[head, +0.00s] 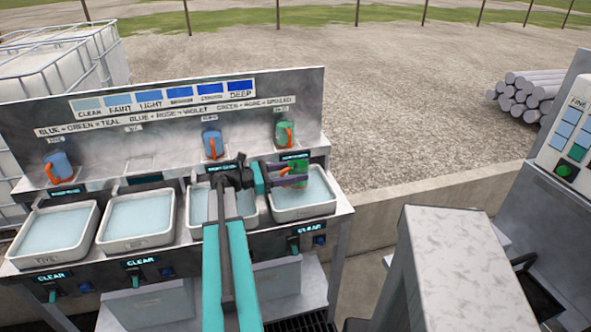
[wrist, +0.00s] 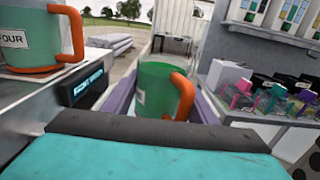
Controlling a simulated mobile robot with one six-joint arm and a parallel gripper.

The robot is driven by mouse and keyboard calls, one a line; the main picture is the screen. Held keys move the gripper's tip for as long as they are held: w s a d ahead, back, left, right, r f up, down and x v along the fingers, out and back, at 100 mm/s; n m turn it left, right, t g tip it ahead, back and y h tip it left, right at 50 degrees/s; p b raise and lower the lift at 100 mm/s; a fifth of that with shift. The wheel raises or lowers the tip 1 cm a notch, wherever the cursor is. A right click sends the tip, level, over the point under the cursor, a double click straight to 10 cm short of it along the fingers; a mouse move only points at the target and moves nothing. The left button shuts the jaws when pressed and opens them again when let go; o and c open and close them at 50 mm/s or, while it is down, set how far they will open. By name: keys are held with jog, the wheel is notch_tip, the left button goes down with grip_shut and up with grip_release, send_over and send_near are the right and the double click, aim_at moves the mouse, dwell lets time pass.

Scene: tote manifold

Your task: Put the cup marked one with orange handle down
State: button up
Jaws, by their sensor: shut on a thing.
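A green cup with an orange handle (head: 301,167) is held in my gripper (head: 287,179), above the rightmost tray of pale liquid (head: 322,203). In the wrist view the cup (wrist: 152,88) stands roughly upright between the purple fingers, its handle to the right. No number shows on its visible side, so I cannot tell its mark. Another green cup with an orange handle, labelled FOUR (wrist: 30,42), is close on the left in the wrist view; it seems to be the green cup on the ledge (head: 282,135) in the head view.
Two blue cups (head: 57,168) (head: 211,145) with orange handles stand on the ledge. A bare ledge spot (head: 140,163) lies between them. Several trays (head: 65,250) of pale liquid line the bench. A panel with a green button (head: 565,171) stands right. Coloured items (wrist: 265,97) sit on a side table.

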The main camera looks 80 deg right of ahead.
jog(key=shift+f, duration=0.6)
jog(key=o, duration=1.1)
jog(key=shift+c, duration=0.2)
jog(key=shift+r, duration=0.1)
jog(key=shift+r, duration=0.55)
jog(key=b+v, duration=0.2)
jog(key=v, duration=1)
jog(key=shift+b, duration=0.35)
jog(key=shift+s, duration=0.1)
